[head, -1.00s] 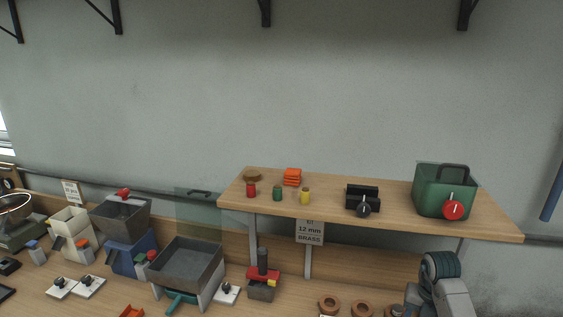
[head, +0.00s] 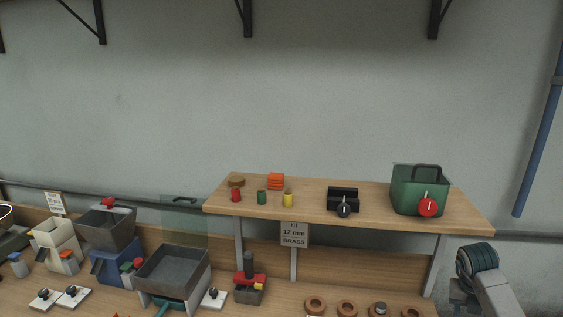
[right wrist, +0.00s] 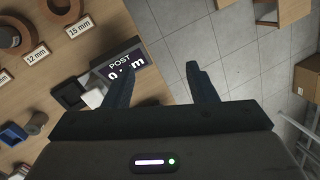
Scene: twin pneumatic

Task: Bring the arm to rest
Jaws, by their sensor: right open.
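My right arm shows at the lower right of the head view, beside the right end of the raised wooden shelf; its fingers are not clear there. In the right wrist view my right gripper (right wrist: 160,88) is open, its two dark fingers apart with nothing between them. It hangs over the bench edge, with the wooden bench (right wrist: 70,55) to the left and tiled floor (right wrist: 180,40) below and to the right. My left gripper is not in view.
A dark sign reading POST (right wrist: 121,65) lies by the left finger. Ring parts (head: 315,304) sit along the bench front. The raised shelf (head: 380,215) carries a green box (head: 405,190), a black device (head: 342,194) and small coloured pots. Grey hoppers (head: 172,270) stand left. Cardboard boxes (right wrist: 302,75) are on the floor.

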